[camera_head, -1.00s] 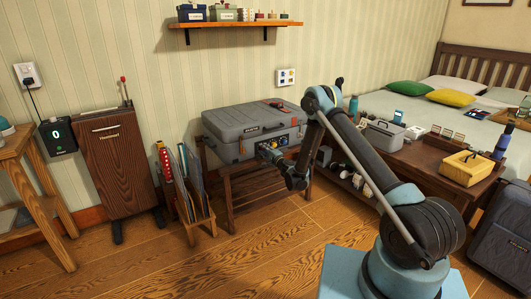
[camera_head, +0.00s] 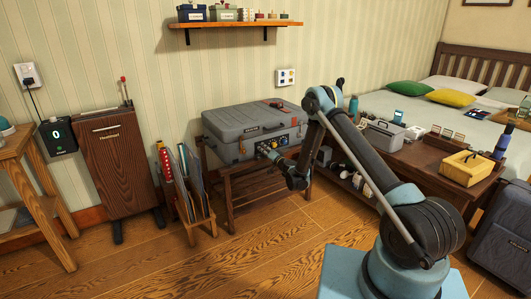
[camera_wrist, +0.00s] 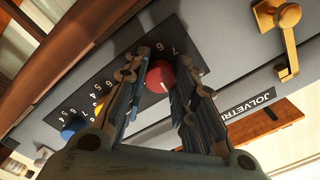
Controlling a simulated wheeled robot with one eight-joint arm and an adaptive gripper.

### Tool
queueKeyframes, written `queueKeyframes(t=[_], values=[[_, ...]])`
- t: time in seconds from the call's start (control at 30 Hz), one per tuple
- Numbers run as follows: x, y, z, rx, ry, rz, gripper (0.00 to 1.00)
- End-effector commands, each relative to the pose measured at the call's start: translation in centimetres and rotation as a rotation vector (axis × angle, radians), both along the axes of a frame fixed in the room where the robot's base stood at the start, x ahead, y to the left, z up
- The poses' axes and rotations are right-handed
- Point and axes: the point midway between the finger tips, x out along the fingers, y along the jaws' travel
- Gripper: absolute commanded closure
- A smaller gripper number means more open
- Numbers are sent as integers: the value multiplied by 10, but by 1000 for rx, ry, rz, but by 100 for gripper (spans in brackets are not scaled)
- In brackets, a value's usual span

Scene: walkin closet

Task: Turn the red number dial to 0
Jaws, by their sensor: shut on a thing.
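The red number dial (camera_wrist: 160,77) is on the dark number panel of a grey case (camera_head: 225,125). In the wrist view, my gripper (camera_wrist: 164,58) has a finger on either side of the dial and is shut on it. In the head view my gripper (camera_head: 267,152) is at the case's front.
The case stands on a low wooden rack (camera_head: 232,190). A brass latch (camera_wrist: 287,35) sticks out near the panel. A wooden table (camera_head: 398,160) with boxes stands to the right. A folder stand (camera_head: 197,222) is at left. The floor in front is clear.

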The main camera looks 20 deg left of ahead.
Motion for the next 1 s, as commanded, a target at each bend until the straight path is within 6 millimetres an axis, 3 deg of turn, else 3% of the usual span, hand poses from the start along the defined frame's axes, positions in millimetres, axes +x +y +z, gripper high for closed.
queueKeyframes(t=[0.7, 0.73, 0.8, 1.0], values=[[-5, 4, -1, -48, -57, 10, 99], [-5, 4, -1, -48, -57, 10, 71], [-4, 4, -1, -48, -57, 9, 55], [-2, 2, -1, -47, -56, 5, 54]])
